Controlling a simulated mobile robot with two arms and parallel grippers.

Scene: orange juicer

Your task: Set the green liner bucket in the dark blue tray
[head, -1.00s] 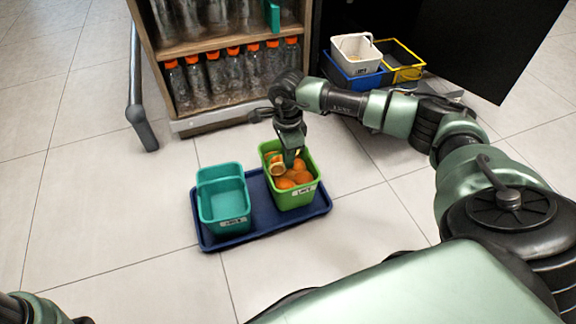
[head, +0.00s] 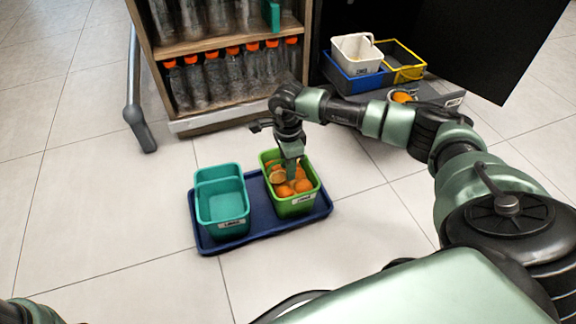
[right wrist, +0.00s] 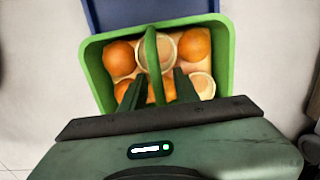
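The green liner bucket (head: 296,207) holds several oranges and orange halves. It stands upright in the right half of the dark blue tray (head: 258,232) on the floor, beside a teal bucket (head: 224,228). My right gripper (head: 290,172) reaches down into the bucket's opening. In the right wrist view, the bucket's rim (right wrist: 95,75) surrounds the fruit. Its green handle (right wrist: 152,55) stands between my two dark fingers (right wrist: 157,90), with gaps on both sides. The fingers are apart. My left gripper is out of view; only a bit of my left arm shows at the bottom left.
A wooden shelf (head: 225,122) with orange-capped bottles stands behind the tray. At the back right are a white bucket (head: 357,55), a blue crate (head: 355,82) and a yellow-rimmed crate (head: 408,73). The floor left of and in front of the tray is clear.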

